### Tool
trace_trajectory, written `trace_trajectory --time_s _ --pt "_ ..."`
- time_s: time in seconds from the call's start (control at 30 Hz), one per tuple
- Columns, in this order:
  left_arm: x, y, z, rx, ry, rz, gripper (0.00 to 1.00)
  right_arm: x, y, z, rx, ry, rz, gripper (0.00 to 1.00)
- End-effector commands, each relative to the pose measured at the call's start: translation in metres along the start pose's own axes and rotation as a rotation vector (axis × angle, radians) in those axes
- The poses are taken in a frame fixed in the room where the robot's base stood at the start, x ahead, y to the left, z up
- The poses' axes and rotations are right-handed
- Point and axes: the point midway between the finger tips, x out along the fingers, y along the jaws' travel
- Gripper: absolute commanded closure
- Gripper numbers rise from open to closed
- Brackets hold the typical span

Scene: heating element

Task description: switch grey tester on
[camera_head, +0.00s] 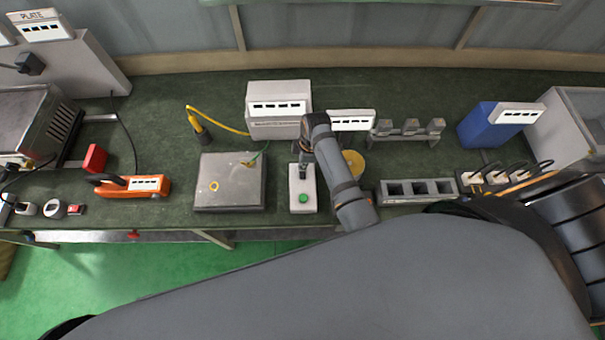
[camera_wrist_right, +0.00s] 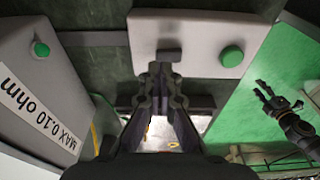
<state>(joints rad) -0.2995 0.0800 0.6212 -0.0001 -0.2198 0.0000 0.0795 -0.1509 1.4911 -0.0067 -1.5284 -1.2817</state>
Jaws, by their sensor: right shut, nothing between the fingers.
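A light grey box (camera_head: 303,200) with a round green button stands near the bench's front edge. In the right wrist view the same box (camera_wrist_right: 200,35) shows a dark switch (camera_wrist_right: 168,55) beside the green button (camera_wrist_right: 231,56). I take it for the grey tester. My right gripper (camera_head: 303,172) points down over its rear part. It is shut and empty, its fingertips (camera_wrist_right: 160,68) right by the dark switch; I cannot tell whether they touch it. My left gripper (camera_wrist_right: 268,92) shows at the right of the wrist view, over the green floor, fingers apart.
A grey plate (camera_head: 230,198) lies left of the box. A labelled grey case (camera_head: 279,125) stands behind, and a grey block with square openings (camera_head: 418,199) lies to the right. In the wrist view, a box marked MAX 0.10 ohm (camera_wrist_right: 75,75) has another green button.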

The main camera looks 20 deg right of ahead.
Motion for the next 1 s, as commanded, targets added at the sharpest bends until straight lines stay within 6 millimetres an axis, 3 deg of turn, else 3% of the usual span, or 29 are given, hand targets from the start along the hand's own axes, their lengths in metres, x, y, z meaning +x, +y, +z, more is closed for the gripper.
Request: trace_trajectory --time_s 1.0 --pt "0.007 0.001 0.002 0.000 -0.002 0.000 0.60 0.014 0.000 0.002 0.000 0.000 0.000 1.00"
